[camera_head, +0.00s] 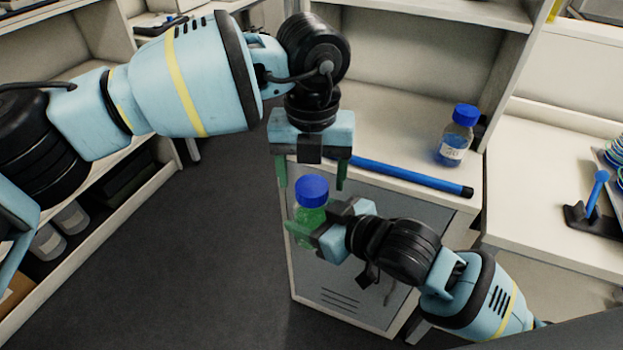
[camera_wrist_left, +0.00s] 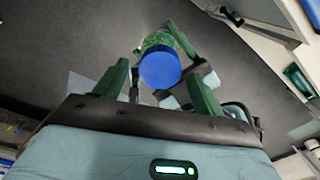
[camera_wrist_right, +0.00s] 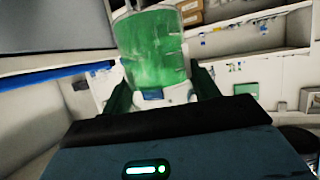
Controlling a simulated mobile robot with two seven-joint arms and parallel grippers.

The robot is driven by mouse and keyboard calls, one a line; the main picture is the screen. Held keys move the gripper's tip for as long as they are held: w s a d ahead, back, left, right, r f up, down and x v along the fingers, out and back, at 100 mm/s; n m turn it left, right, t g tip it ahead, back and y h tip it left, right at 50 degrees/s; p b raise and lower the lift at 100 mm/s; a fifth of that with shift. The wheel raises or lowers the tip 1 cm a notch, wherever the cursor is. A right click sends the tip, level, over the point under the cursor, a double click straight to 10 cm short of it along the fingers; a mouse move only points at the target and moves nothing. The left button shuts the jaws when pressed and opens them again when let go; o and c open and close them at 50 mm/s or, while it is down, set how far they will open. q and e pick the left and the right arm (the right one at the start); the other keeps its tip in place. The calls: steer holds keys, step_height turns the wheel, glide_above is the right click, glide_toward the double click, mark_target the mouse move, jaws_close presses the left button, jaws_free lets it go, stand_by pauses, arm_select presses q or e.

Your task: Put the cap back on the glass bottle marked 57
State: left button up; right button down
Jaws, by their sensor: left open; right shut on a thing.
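A glass bottle with green contents (camera_head: 309,217) stands upright in my right gripper (camera_head: 318,228), which is shut on its body. It also fills the middle of the right wrist view (camera_wrist_right: 153,48). A blue cap (camera_head: 312,188) sits at the bottle's mouth; I cannot tell how tightly. The cap also shows from above in the left wrist view (camera_wrist_left: 160,69). My left gripper (camera_head: 311,182) is open, pointing down just above the cap, with its green fingers to either side and apart from it. No number can be read on this bottle.
A second bottle with blue liquid, a blue cap and a white label (camera_head: 455,137) stands on the bench (camera_head: 395,130). A long blue rod (camera_head: 405,175) lies along the bench edge. A black stand with a blue tool (camera_head: 592,205) is at the right. Open floor lies left of the cabinet.

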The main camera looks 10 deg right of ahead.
arm_select(q)
step_height(320, 180, up, 3)
steer(key=shift+f, duration=0.2)
steer(key=shift+c, duration=0.5)
steer(key=shift+r+n, duration=0.8)
steer(key=shift+n, duration=0.2)
steer(key=r+n, duration=0.2)
steer(key=n, duration=0.1)
steer(key=shift+f, duration=0.1)
steer(key=shift+f, duration=3.95)
steer(key=shift+c, duration=0.2)
